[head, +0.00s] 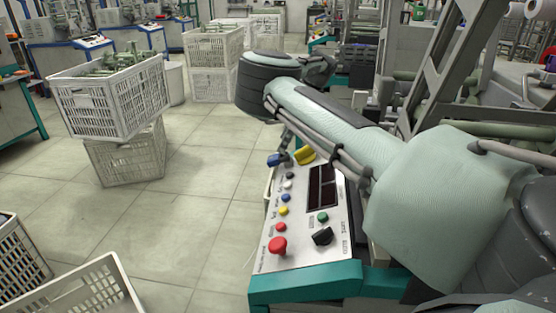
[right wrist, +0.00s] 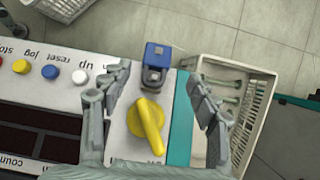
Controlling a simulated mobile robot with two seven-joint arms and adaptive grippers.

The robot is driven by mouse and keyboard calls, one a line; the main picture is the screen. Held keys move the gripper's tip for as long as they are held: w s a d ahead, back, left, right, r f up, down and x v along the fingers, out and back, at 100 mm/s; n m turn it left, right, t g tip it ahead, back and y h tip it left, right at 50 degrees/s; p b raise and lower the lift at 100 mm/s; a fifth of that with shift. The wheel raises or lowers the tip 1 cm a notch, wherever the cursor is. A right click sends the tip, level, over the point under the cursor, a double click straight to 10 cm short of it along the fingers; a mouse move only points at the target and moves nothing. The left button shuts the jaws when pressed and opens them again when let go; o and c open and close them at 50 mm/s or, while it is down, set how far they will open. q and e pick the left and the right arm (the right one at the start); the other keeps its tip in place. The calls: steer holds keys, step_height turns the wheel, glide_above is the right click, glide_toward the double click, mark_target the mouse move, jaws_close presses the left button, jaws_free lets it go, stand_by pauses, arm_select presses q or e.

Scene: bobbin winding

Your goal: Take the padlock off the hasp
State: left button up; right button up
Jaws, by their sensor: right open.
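The blue padlock (right wrist: 157,55) sits at the end of the control panel, beside the yellow rotary switch (right wrist: 147,122). A dark grey hasp piece (right wrist: 151,84) lies against the padlock; how the shackle passes through it is too small to tell. The padlock also shows in the head view (head: 275,160), left of the yellow switch (head: 305,155). My right gripper (right wrist: 160,76) is open, its fingers on either side of the padlock and hasp with gaps to both. In the head view my right arm mostly hides this gripper. My left gripper is not in view.
The panel (head: 295,255) carries several coloured buttons, a red stop knob (head: 278,246) and a black knob (head: 323,236). A white crate (right wrist: 250,84) stands on the floor beyond the panel's end. Stacked crates (head: 125,155) stand left; the floor between is clear.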

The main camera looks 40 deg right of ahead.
mark_target(276, 156)
steer(key=x, duration=0.5)
steer(key=shift+s+a+f, duration=0.1)
steer(key=shift+a, duration=0.15)
steer(key=shift+c, duration=0.3)
steer(key=c, duration=1.2)
